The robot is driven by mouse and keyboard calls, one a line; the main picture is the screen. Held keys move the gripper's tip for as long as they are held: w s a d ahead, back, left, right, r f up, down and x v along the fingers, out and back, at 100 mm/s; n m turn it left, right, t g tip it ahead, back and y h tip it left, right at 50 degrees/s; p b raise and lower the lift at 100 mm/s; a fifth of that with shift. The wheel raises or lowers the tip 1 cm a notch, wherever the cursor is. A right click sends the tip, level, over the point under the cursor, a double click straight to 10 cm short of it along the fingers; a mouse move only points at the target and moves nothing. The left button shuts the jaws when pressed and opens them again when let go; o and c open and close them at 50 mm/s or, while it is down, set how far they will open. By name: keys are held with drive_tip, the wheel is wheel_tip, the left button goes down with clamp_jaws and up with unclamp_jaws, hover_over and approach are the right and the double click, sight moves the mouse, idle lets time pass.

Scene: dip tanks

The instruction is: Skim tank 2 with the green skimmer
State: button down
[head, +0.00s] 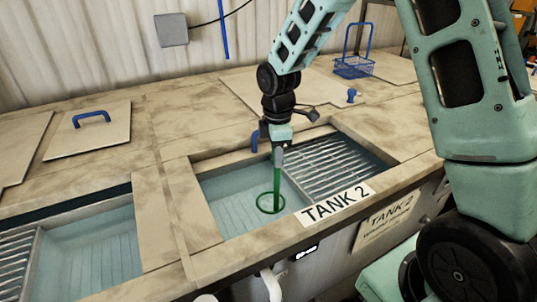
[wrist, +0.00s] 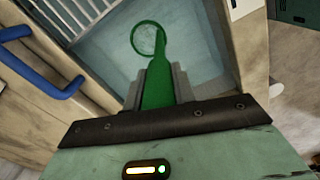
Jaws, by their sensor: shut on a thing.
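My gripper (head: 277,158) is shut on the green skimmer (head: 276,181) and holds it upright, ring end down, over the open left part of tank 2 (head: 230,188). The skimmer's ring (head: 271,212) is at or near the water; I cannot tell whether it is under the surface. In the wrist view the skimmer's handle (wrist: 159,78) runs out from between the fingers, with its ring over the pale blue tank (wrist: 195,50). The label reading TANK 2 (head: 336,203) is on the front rim.
A slatted grate (head: 345,165) covers tank 2's right part. A blue handle (head: 255,141) stands at its back rim. Another open tank (head: 90,255) is at left. A lid with a blue handle (head: 91,119) and a blue basket (head: 354,66) rest on the worktop.

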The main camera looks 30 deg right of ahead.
drive_tip(key=shift+d, duration=0.45)
drive_tip(key=s+a, duration=0.3)
drive_tip(key=a, duration=0.4)
drive_tip(key=s+a, duration=0.3)
drive_tip(key=a, duration=0.5)
drive_tip(key=shift+s+b, duration=0.2)
drive_tip(key=shift+b, duration=0.25)
drive_tip(key=shift+r, duration=0.1)
idle(0.3)
wheel_tip(320, 180, up, 15)
drive_tip(key=p, duration=1.1)
